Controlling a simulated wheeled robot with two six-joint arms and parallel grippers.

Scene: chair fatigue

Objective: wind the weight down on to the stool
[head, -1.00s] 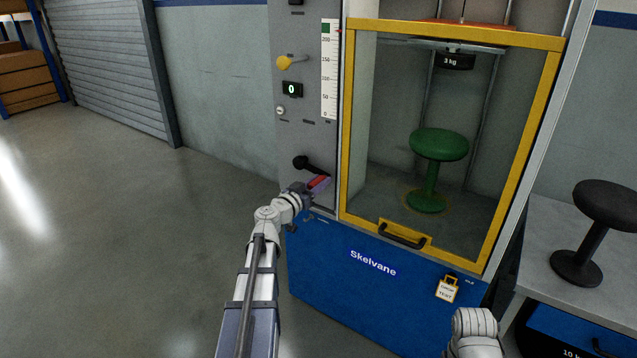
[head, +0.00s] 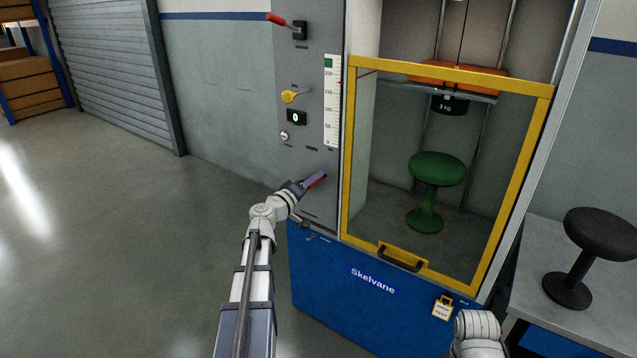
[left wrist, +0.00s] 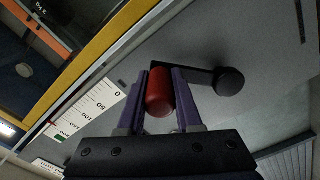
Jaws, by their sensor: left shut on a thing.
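The dark weight (head: 450,104), marked 3 kg, hangs under an orange crosshead (head: 437,72) inside the test machine. It is above the green stool (head: 436,172), with a clear gap between them. My left gripper (head: 316,180) is at the machine's grey side panel. In the left wrist view, its fingers are shut on a red crank grip (left wrist: 160,92). The crank's black arm and hub (left wrist: 228,81) show beside the grip there. In the head view the hub is hidden behind my gripper and wrist. My right gripper is out of view; only part of that arm shows.
A yellow-framed door (head: 400,256) stands in front of the stool. The panel has a scale (head: 332,105), a yellow knob (head: 289,97), a display reading 0 (head: 296,117) and a red-handled lever (head: 290,27). A black stool (head: 598,235) stands on a right-hand bench. The left floor is clear.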

